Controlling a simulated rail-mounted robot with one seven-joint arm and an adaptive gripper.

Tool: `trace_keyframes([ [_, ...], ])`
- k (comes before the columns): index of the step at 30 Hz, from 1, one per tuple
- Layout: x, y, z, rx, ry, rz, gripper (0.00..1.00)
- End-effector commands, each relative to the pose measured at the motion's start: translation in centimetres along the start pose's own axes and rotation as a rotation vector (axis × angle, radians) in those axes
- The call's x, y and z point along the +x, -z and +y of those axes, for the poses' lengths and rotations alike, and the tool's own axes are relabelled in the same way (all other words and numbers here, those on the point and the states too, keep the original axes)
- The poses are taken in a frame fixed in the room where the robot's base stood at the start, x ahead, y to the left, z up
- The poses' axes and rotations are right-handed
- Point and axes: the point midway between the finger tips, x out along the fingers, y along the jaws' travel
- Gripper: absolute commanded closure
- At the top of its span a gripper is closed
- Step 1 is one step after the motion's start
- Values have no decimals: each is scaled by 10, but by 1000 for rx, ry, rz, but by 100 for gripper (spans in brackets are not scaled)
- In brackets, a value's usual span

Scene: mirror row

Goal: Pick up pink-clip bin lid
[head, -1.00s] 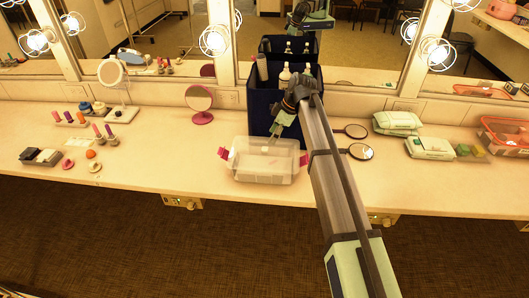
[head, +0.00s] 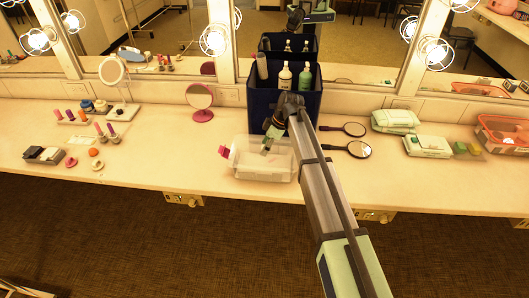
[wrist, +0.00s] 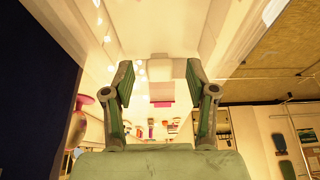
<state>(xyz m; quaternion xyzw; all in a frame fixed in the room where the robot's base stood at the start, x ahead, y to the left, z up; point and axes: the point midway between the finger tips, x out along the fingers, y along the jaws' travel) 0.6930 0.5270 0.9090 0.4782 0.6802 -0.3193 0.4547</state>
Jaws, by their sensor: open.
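The clear bin (head: 262,174) stands on the counter below the blue caddy, with a pale, see-through lid area on top. Its left pink clip (head: 223,151) shows. The right clip is hidden behind my arm. My gripper (head: 267,148) points down at the right part of the bin's top, very near it; contact cannot be told. In the wrist view my gripper (wrist: 159,68) has its two green fingers spread wide apart, with nothing visibly clamped. A pink patch (wrist: 161,104) shows between them, perhaps a clip. I cannot make out the lid's edge.
The dark blue caddy (head: 262,105) with bottles stands right behind the bin, close to my arm. A pink round mirror (head: 201,101) is at its left. Two hand mirrors (head: 352,149) and white wipe packs (head: 428,147) lie right.

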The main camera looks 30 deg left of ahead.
Motion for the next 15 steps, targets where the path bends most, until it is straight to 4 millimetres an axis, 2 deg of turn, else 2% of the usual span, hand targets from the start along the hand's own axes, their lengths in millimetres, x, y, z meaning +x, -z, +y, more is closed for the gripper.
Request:
trace_keyframes([
  [1, 0, 0, 0, 0, 0, 0, 50],
  [5, 0, 0, 0, 0, 0, 0, 96],
  [6, 0, 0, 0, 0, 0, 0, 100],
  [15, 0, 0, 0, 0, 0, 0, 100],
])
